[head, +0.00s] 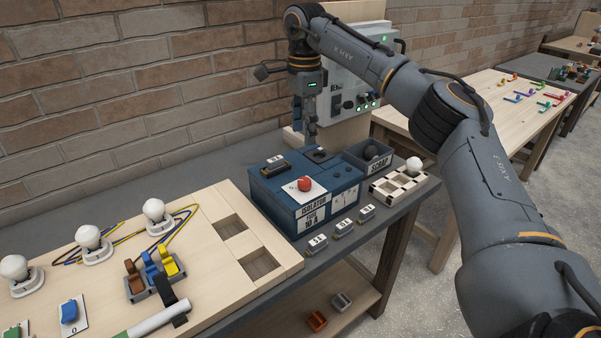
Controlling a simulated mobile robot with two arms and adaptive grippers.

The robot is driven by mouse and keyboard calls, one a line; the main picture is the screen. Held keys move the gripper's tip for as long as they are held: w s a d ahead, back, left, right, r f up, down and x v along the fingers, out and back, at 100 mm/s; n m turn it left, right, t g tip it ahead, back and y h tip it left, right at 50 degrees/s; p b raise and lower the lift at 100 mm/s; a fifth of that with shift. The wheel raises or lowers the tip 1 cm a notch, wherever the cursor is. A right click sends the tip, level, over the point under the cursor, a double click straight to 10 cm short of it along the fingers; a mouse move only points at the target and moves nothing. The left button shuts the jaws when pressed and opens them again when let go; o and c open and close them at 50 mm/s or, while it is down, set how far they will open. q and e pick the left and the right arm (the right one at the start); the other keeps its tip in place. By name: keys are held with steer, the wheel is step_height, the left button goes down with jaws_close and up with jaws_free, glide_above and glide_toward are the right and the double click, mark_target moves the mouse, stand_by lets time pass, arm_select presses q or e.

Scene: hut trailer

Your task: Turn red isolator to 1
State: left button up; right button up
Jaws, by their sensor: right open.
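The red isolator (305,184) is a small red knob on a white plate on top of a blue box (276,207) labelled "ISOLATOR". Which mark the knob points to is too small to tell. My right gripper (306,132) hangs pointing down above the back of the blue box, behind the knob and apart from it. It is open, with nothing seen between its fingers. My left gripper is not in view.
A scrap bin (368,157) and a checkered tray (397,186) with a white ball stand right of the box. Several small labelled blocks (343,227) lie in front. A wooden board (215,275) with bulbs and switches is at left. A grey panel (345,95) stands behind.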

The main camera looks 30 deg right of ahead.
mark_target(304, 180)
step_height(304, 180, down, 14)
steer(key=shift+s+r+p, duration=0.1)
steer(key=shift+r+p, duration=0.15)
steer(key=shift+p, duration=0.95)
steer(key=c, duration=1.1)
